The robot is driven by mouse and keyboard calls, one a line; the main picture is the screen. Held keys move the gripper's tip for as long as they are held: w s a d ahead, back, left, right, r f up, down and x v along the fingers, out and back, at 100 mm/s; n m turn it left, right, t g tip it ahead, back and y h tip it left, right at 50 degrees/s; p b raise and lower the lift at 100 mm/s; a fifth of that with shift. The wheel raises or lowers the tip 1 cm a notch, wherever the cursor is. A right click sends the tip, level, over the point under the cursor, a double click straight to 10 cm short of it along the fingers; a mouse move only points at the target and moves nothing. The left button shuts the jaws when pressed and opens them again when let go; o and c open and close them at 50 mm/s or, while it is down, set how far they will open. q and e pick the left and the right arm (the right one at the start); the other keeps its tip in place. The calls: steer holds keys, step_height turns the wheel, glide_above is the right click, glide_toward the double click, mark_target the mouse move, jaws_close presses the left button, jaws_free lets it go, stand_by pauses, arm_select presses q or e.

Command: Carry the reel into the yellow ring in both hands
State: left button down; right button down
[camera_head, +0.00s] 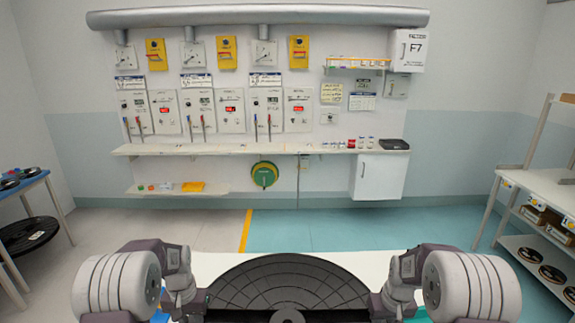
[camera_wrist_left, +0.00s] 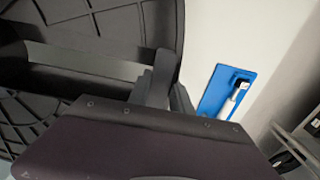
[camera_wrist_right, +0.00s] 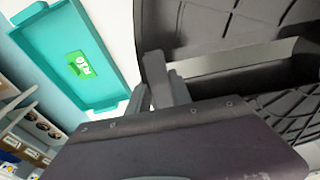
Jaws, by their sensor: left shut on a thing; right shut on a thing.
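The reel (camera_head: 288,280) is large and black with a ribbed flange. It shows at the bottom middle of the head view, its lower part cut off by the frame. My left gripper (camera_head: 203,303) is shut on the reel's left side, and my right gripper (camera_head: 378,303) is shut on its right side. In the left wrist view the fingers (camera_wrist_left: 163,85) close at the edge of the reel (camera_wrist_left: 90,35). In the right wrist view the fingers (camera_wrist_right: 160,85) do the same at the reel (camera_wrist_right: 220,30). I cannot make out a yellow ring in these views.
A white tabletop (camera_head: 214,265) lies behind the reel; whether they touch is unclear. A blue tray (camera_wrist_left: 215,82) and a teal tray (camera_wrist_right: 48,55) lie beside it. A blue-topped table (camera_head: 20,184) stands left, a white shelf rack (camera_head: 545,195) right. The floor between (camera_head: 330,230) is clear.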

arm_select(q)
steer(key=shift+s+f, duration=0.25)
steer(key=shift+f, duration=0.4)
arm_select(e)
steer(key=shift+s+f, duration=0.2)
steer(key=shift+f, duration=0.4)
